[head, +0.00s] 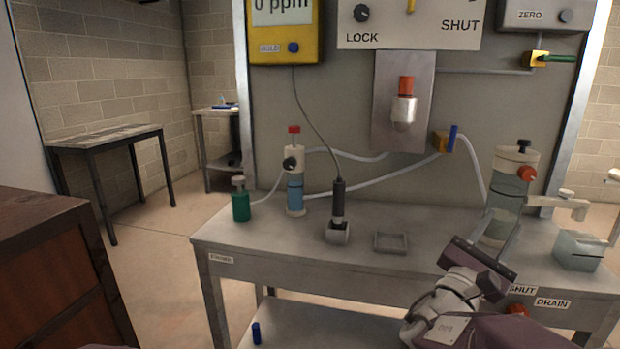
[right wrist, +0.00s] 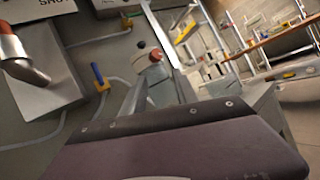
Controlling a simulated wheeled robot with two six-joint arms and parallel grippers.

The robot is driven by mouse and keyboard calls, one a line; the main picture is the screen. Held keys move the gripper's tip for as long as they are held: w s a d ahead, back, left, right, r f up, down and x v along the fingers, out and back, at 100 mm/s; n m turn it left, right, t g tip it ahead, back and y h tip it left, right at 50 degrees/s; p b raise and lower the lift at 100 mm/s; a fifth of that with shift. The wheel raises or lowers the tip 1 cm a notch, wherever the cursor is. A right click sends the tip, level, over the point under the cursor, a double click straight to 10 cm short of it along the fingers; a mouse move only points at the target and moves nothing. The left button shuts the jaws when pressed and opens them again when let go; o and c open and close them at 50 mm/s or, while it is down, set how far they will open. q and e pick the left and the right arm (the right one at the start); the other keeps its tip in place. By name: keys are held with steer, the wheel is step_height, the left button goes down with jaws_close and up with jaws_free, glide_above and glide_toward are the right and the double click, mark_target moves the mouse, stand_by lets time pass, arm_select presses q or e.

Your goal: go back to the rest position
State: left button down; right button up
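My right gripper (head: 503,228) is over the right part of the grey bench, in front of a clear cylinder (head: 507,198) with a dark top knob and an orange side knob. Its two grey fingers stand apart, with nothing seen held between them. In the right wrist view the gripper (right wrist: 160,90) shows the fingers spread, with the cylinder beyond them; whether they touch it I cannot tell. My left gripper is in neither view.
The bench (head: 285,245) holds a green bottle (head: 240,204), a blue-filled column (head: 295,190), a dark probe (head: 338,200) in a holder, a small tray (head: 391,242) and a clear box (head: 578,249). A panel rises behind.

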steer(key=s+d+f+m+g+y, duration=0.25)
steer(key=s+f+m+g, duration=0.35)
steer(key=f, duration=0.6)
steer(key=s+d+f+m+g+y, duration=0.1)
steer(key=s+f+m+g+y, duration=0.25)
steer(key=s+f+g, duration=0.7)
steer(key=s+a+f+m+t+y, duration=0.25)
steer(key=a+f+m+y, duration=0.3)
steer(key=a+f, duration=0.4)
steer(key=w+a+f+m+y, duration=0.2)
steer(key=a+f+m+y, duration=0.45)
steer(key=a, duration=0.45)
step_height(320, 180, up, 39)
steer(key=t+p, duration=0.1)
steer(key=p, duration=3.7)
steer(key=shift+w+a+f+m, duration=0.15)
steer(key=shift+w+m, duration=0.15)
steer(key=shift+m, duration=0.15)
